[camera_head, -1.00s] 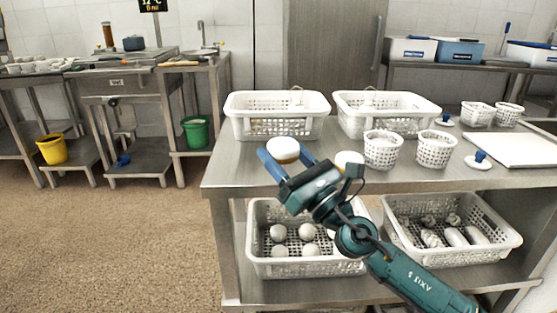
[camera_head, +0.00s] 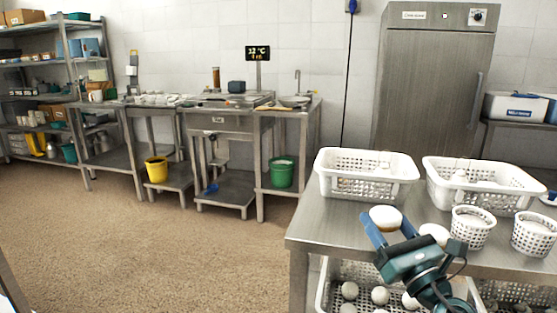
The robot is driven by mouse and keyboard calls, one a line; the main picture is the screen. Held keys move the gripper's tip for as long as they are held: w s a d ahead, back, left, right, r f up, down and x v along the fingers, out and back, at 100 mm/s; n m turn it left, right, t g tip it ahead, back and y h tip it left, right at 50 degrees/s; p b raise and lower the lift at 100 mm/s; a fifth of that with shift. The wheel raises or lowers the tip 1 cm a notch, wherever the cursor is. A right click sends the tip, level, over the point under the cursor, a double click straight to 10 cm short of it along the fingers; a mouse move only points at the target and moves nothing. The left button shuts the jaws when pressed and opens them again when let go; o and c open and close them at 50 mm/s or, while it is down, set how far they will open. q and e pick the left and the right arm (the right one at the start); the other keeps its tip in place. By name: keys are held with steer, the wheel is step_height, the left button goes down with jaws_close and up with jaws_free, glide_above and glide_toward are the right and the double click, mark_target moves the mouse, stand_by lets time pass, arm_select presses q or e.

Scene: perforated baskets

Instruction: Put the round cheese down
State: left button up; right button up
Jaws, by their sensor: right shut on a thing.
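The round cheese (camera_head: 386,217) is white on top with a tan lower side. It is between the blue fingers of my right gripper (camera_head: 388,228), which is shut on it. The gripper holds it over the near left part of the steel table (camera_head: 322,228); I cannot tell how far above the top it is. Another round white piece (camera_head: 434,234) is just right of the gripper, partly hidden by it. My left gripper is not in view.
Two white perforated baskets (camera_head: 367,190) (camera_head: 484,205) stand along the table's back. Small perforated cups (camera_head: 472,230) (camera_head: 536,237) stand at the right. A lower basket (camera_head: 333,284) holds round white pieces. The floor left of the table is clear.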

steer(key=shift+s+d+r+p, duration=0.1)
steer(key=shift+s+r+p, duration=0.1)
steer(key=shift+r, duration=0.2)
steer(key=shift+s+d+r+p, duration=0.1)
steer(key=shift+r+p, duration=0.05)
steer(key=shift+r, duration=0.2)
steer(key=shift+s+a+p, duration=0.2)
steer(key=shift+s+p, duration=0.1)
steer(key=shift+s, duration=0.05)
steer(key=shift+s+a+r+m+h+p, duration=0.1)
steer(key=shift+s+a+m+h+p, duration=0.15)
steer(key=shift+h+p, duration=0.6)
arm_select(q)
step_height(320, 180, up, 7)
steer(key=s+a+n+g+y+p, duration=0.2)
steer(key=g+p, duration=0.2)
steer(key=p, duration=1.5)
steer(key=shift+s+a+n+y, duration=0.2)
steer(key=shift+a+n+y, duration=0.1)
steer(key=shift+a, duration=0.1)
arm_select(e)
steer(key=s+r+m+t+h, duration=0.1)
steer(key=s+r+m+h, duration=0.2)
steer(key=s, duration=1.2)
step_height(320, 180, up, 4)
steer(key=h, duration=0.3)
steer(key=shift+a+r+t, duration=0.25)
steer(key=shift+t, duration=0.05)
steer(key=shift+w+m, duration=0.1)
steer(key=shift+m, duration=0.15)
